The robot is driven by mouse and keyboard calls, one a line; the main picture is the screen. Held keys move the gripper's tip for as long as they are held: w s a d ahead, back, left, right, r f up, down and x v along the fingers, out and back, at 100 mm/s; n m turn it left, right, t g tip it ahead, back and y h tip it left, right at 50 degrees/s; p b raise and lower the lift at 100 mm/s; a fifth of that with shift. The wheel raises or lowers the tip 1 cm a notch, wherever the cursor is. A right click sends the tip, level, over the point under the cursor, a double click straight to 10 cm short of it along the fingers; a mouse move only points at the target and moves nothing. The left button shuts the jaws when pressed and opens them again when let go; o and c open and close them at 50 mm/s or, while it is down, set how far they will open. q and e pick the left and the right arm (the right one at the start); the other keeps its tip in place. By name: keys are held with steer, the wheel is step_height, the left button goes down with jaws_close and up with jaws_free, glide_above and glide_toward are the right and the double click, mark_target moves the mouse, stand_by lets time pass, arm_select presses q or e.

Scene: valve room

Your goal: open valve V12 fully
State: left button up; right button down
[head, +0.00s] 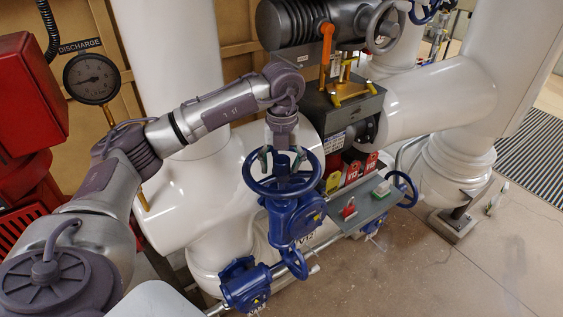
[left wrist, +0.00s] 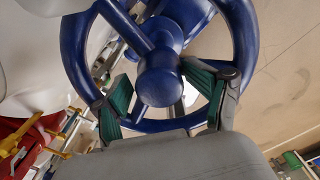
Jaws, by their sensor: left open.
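The blue handwheel (head: 249,180) sits on top of a blue valve body (head: 294,222), with V12 lettering on the pipe just below. My left gripper (head: 283,155) reaches down over the wheel from above and behind. In the left wrist view the wheel's rim (left wrist: 76,52) and round hub (left wrist: 159,78) fill the top. My left gripper (left wrist: 160,88) is open there, its green-padded fingers on either side of the hub, near the rim and spokes. I cannot tell whether they touch the wheel. My right gripper is not in view.
A grey tray (head: 372,211) with red and yellow tags stands right of the wheel. Another blue handwheel (head: 411,181) is beyond it. A second blue valve (head: 245,284) sits lower left. White pipes (head: 175,205) crowd behind.

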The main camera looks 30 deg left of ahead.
arm_select(q)
step_height(320, 180, up, 7)
steer(key=p, duration=0.4)
steer(key=shift+w+p, duration=0.1)
steer(key=shift+p, duration=0.25)
